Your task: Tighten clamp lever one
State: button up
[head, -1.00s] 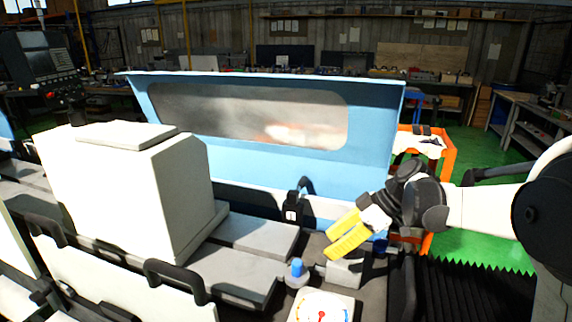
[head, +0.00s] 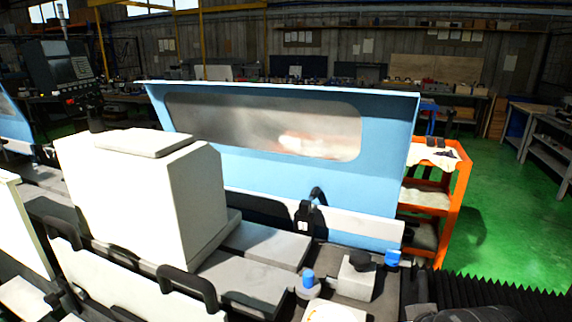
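A small black upright lever (head: 304,212) with a white mark stands on the machine bed in front of the blue guard. A blue-capped knob (head: 308,282) sits nearer, on a grey round base. A grey block (head: 355,280) with a black knob on top stands to its right, and another blue part (head: 393,258) is behind that block. I cannot tell which of these is clamp lever one. My gripper is not visible; only a dark rounded part, apparently of my arm, shows at the bottom right edge.
The blue guard (head: 235,166) with its window spans the machine's back. A large white housing (head: 140,200) stands at left, with black handles (head: 188,286) in front. An orange cart (head: 455,200) stands at right. Green floor (head: 510,220) beyond is free.

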aim_at(305, 206)
jog(key=j+z, duration=0.1)
jog(key=j, duration=0.25)
jog(key=k+j, duration=0.15)
jog(key=j, duration=0.2)
jog(key=j+z, duration=0.15)
jog(key=j, duration=0.25)
jog(key=i+l+z, duration=0.3)
jog(key=z, duration=0.15)
